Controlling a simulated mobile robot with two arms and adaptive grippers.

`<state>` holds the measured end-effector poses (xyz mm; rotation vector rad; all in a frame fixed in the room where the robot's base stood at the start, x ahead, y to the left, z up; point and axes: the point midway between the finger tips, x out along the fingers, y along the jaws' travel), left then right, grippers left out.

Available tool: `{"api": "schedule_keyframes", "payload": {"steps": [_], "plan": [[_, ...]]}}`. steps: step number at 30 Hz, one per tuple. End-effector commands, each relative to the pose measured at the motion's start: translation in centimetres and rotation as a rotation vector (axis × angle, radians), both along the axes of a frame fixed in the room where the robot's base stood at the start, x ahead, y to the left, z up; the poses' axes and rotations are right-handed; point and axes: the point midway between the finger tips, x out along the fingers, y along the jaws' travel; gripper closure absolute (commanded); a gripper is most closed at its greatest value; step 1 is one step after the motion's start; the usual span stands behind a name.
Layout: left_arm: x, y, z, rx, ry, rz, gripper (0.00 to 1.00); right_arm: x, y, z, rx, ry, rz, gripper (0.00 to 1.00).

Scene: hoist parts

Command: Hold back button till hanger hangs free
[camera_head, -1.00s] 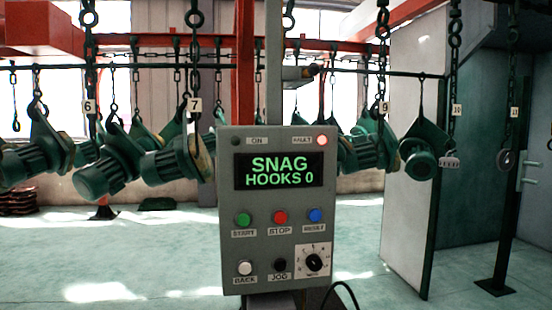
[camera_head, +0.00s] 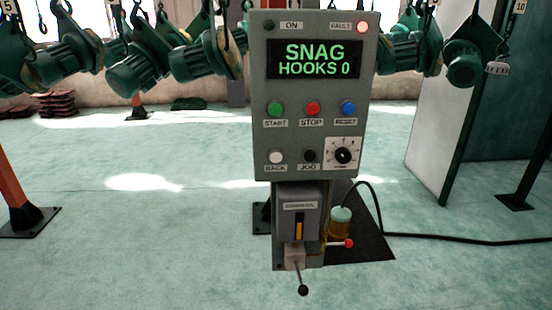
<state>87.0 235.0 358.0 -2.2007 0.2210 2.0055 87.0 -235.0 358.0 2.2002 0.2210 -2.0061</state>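The control panel (camera_head: 312,95) stands upright in the middle of the head view. Its display (camera_head: 315,59) reads "SNAG HOOKS 0". The red FAULT lamp (camera_head: 362,27) is lit and the ON lamp (camera_head: 269,25) looks dark. The white BACK button (camera_head: 276,157) is at the panel's lower left, beside the black JOG button (camera_head: 310,156). Green motors, such as one at left (camera_head: 140,72), hang from chains behind the panel. A small grey piece (camera_head: 497,68) hangs at right near tag 10. Which hanger is snagged cannot be told. Neither gripper is in view.
Below the panel is a grey box with a lever (camera_head: 303,289) and a red-knobbed handle (camera_head: 348,243). A black cable (camera_head: 440,237) runs right along the floor. An orange post (camera_head: 20,200) stands at left, a white partition (camera_head: 440,125) at right. The green floor in front is largely clear.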

Motion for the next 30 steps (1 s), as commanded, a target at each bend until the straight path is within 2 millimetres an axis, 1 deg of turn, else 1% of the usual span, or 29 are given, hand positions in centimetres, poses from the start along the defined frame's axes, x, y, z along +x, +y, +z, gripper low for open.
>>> {"api": "schedule_keyframes", "payload": {"steps": [4, 5, 12, 14, 30], "plan": [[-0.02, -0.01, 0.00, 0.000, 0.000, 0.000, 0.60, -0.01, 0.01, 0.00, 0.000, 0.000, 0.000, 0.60], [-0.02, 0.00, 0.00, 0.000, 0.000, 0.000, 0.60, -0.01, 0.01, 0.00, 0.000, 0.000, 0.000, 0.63], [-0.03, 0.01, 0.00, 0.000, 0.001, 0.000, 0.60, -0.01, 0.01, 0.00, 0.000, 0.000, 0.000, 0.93], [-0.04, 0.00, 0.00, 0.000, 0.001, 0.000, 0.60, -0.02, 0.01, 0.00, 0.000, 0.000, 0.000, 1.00], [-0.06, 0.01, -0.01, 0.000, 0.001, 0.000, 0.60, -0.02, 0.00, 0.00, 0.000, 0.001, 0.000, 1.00]]}}
